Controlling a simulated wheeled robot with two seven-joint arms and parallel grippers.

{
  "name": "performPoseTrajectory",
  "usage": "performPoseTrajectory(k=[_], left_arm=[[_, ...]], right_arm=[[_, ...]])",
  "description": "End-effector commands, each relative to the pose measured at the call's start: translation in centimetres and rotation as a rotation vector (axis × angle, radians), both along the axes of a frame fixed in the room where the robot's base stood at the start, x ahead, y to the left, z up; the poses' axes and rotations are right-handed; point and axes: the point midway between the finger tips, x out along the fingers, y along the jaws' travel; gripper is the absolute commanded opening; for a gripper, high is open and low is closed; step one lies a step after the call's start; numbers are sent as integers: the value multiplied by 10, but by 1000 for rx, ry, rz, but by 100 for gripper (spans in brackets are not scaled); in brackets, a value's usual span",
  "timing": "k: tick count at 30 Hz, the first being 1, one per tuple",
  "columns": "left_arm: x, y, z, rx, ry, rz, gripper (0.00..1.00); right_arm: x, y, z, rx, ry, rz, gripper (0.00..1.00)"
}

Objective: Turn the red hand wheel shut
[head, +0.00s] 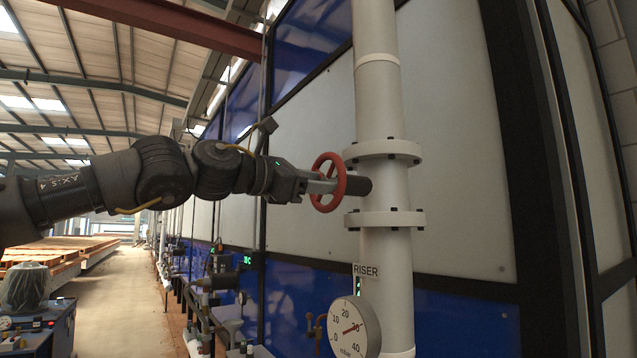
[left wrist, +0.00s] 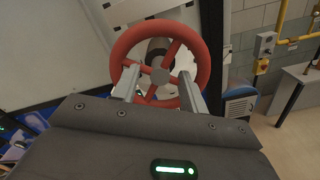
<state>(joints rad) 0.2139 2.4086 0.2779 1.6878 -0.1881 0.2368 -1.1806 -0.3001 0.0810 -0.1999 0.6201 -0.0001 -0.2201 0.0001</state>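The red hand wheel (head: 328,182) sits on a dark stem at the flanged valve of a white vertical pipe (head: 386,240). My left gripper (head: 320,184) reaches it from the left, with its fingers at the wheel. In the left wrist view the wheel (left wrist: 118,52) faces me, with red spokes and a grey hub (left wrist: 160,76). The two pale fingers of my left gripper (left wrist: 158,79) stand wide apart, one on each side of the hub. They overlap the wheel's lower half; I cannot tell whether they touch it. The lower rim is partly hidden. My right gripper is not in view.
White and blue wall panels (head: 460,130) stand close behind. An open aisle (head: 130,290) runs at the left, beside a blue cabinet (head: 40,325).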

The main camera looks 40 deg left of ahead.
Motion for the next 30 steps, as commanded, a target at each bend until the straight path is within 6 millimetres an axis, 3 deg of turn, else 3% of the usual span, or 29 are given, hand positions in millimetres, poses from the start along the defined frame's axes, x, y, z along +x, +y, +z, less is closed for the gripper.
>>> performPoseTrajectory(k=[8,16,21,30], left_arm=[[-6,2,0,-1,-3,0,43],[-52,15,-2,-1,-6,1,43],[-81,24,-2,-1,-3,0,43],[-103,31,-1,-1,0,1,43]], right_arm=[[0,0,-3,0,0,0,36],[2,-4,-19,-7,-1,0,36],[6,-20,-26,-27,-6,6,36],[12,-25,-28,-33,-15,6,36]])
